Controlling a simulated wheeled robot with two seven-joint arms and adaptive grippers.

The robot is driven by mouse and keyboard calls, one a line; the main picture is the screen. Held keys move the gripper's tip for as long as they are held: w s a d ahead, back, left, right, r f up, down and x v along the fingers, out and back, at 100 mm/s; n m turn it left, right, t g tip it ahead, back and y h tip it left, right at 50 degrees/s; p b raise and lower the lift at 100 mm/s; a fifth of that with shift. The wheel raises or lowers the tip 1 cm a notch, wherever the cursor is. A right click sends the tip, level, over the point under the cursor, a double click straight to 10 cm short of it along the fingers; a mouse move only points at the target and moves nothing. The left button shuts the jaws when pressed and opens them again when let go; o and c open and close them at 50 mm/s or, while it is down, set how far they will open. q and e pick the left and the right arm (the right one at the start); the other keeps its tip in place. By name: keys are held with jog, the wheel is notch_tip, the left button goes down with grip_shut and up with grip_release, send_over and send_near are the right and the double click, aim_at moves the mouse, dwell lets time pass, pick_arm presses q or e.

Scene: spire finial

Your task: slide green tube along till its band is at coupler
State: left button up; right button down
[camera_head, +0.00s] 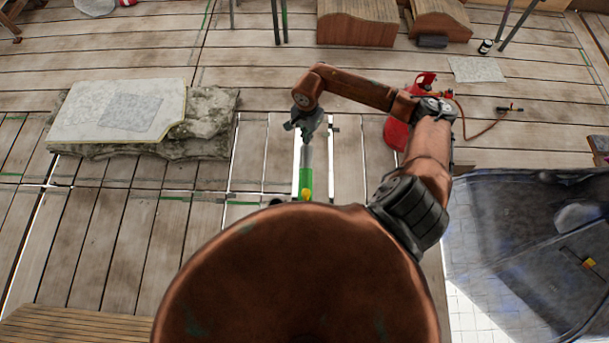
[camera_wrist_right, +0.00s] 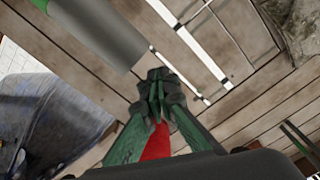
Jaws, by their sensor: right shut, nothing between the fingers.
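The green tube (camera_head: 305,178) shows in the head view just beyond my round copper-coloured body, in line with a grey cylinder (camera_head: 307,155). A yellow piece (camera_head: 306,193) sits at its near end; I cannot tell whether it is the band or the coupler. My right gripper (camera_head: 304,123) is at the far end of the grey cylinder. In the right wrist view its fingers (camera_wrist_right: 157,82) are shut and empty, beside the grey cylinder's end (camera_wrist_right: 105,35) and apart from it in the picture. A bit of green (camera_wrist_right: 40,4) shows at the top left there. My left gripper is not in view.
A stone slab (camera_head: 120,110) lies on rough rock at the left. A red canister (camera_head: 396,130) with a hose stands right of the tube. A dark blue sheet (camera_head: 520,240) covers the lower right. Wooden blocks (camera_head: 357,22) stand at the back.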

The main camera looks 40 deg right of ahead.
aim_at(306, 152)
jog(key=shift+s+a+p, duration=0.25)
jog(key=shift+s+a, duration=1.15)
jog(key=shift+s, duration=0.25)
jog(key=shift+s+a+p, duration=0.25)
jog(key=shift+s+a, duration=1.15)
jog(key=shift+s, duration=0.25)
dwell(0.5)
jog(key=shift+w+d+b, duration=0.7)
jog(key=shift+w, duration=0.1)
jog(key=shift+r+p, duration=1.65)
jog(key=shift+r, duration=2.35)
